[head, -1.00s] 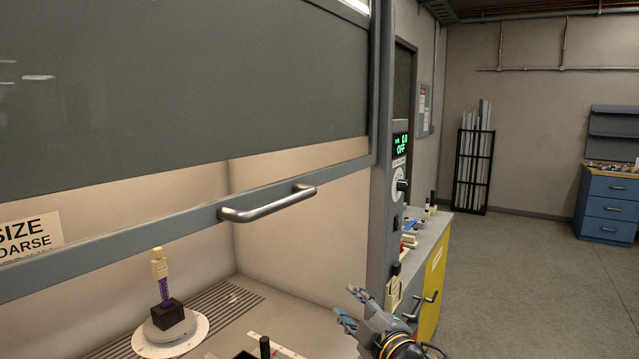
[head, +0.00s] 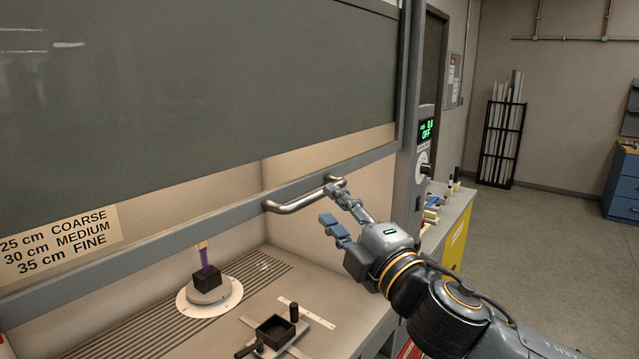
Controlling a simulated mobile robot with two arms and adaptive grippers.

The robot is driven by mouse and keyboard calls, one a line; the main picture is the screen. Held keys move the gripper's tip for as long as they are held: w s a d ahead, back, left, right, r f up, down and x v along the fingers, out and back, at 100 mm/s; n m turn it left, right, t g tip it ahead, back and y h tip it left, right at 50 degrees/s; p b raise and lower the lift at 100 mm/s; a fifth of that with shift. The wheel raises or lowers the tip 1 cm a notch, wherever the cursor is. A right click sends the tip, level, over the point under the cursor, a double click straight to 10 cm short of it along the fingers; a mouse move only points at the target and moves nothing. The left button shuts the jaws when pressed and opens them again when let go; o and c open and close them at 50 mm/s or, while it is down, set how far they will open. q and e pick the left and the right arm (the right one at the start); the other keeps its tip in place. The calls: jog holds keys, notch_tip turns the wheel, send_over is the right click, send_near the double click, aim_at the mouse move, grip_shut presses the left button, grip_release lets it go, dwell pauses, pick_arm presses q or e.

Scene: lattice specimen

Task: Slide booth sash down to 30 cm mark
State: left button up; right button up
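The booth sash is a dark grey panel (head: 200,100) with a grey bottom rail (head: 170,230). Its silver bar handle (head: 298,202) sits at the right part of the rail. The sash is raised, with an open gap below the rail. My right gripper (head: 332,212) is open, its fingers spread close to the right end of the handle; I cannot tell whether they touch it. A label (head: 58,246) at the left reads 25 cm coarse, 30 cm medium, 35 cm fine. My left gripper is out of view.
Inside the booth, a purple and cream specimen (head: 207,262) stands in a black block on a round turntable (head: 233,298). A black tray (head: 276,332) and a ruler (head: 308,313) lie nearer. A control panel (head: 427,130) reads OFF. Floor at the right is clear.

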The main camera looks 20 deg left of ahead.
aim_at(322, 197)
jog(key=shift+p+x, duration=0.75)
jog(key=shift+x, duration=2)
jog(key=shift+d, duration=0.1)
grip_shut()
